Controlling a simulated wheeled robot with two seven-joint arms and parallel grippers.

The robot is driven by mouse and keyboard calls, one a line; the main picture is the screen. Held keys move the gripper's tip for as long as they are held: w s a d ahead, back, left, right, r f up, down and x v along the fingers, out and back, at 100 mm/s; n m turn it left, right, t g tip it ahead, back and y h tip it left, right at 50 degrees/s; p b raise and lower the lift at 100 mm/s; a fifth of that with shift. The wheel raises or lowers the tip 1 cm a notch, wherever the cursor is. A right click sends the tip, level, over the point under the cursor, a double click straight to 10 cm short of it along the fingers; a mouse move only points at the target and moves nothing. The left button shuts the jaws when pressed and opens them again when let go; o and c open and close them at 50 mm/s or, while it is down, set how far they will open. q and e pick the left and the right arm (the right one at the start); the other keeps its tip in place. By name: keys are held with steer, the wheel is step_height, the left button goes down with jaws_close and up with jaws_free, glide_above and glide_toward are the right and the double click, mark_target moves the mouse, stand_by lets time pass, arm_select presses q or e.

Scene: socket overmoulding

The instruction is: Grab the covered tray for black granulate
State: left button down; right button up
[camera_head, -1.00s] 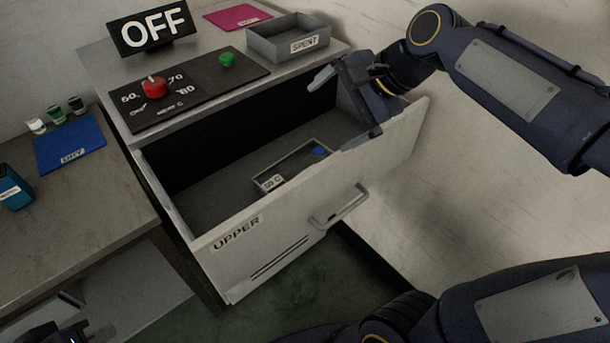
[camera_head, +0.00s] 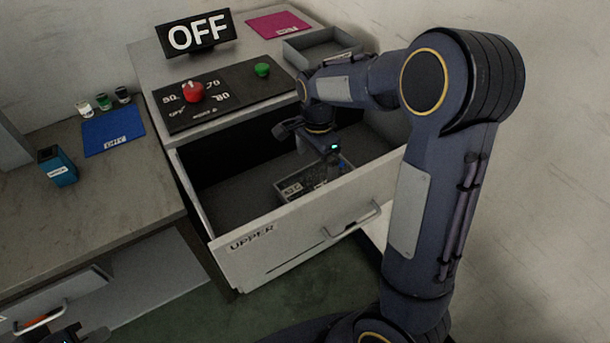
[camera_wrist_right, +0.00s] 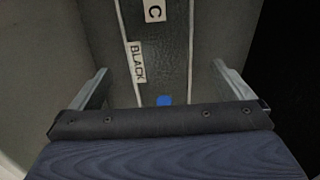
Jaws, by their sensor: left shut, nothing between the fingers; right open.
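A grey rectangular tray (camera_head: 290,189) lies in the open upper drawer, partly hidden by my right gripper. In the right wrist view the tray (camera_wrist_right: 160,60) has light rims, a "BLACK" label, a label ending in "C" and a small blue patch; I cannot tell whether a cover is on it. My right gripper (camera_head: 322,160) is inside the drawer opening, above the tray. In the right wrist view its fingers (camera_wrist_right: 160,85) are spread, one on either side of the tray, with nothing held. My left gripper (camera_head: 82,336) is shut and empty at the bottom left edge, far from the tray.
The drawer's front wall (camera_head: 300,221) and side walls surround the tray; the drawer floor left of it is clear. Above are a control panel (camera_head: 225,98), an OFF sign (camera_head: 198,34) and a grey open bin (camera_head: 325,47). A blue mat (camera_head: 112,130) lies on the left counter.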

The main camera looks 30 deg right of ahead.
mark_target(316, 177)
step_height(316, 177, down, 8)
steer(key=shift+d+r, duration=0.1)
steer(key=shift+d, duration=0.05)
steer(key=c, duration=1.4)
